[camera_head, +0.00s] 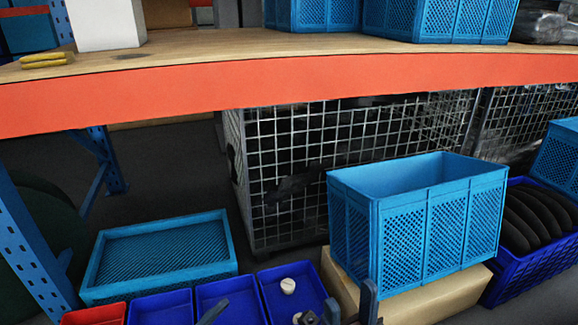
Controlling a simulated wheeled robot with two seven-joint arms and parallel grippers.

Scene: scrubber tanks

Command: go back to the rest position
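My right gripper (351,305) shows at the bottom edge, right of centre. Its two dark fingertips stand apart with nothing seen between them, in front of the cardboard box and beside a blue bin. A grey bar (213,313) over another blue bin at the bottom edge may be part of my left gripper. Too little of it shows to tell its state.
An orange-edged shelf (290,82) spans the top, with blue crates on it. Below are a large blue crate (420,230) on a cardboard box (450,298), a flat blue crate (160,254), and small bins (285,277), one holding a white round part (288,286).

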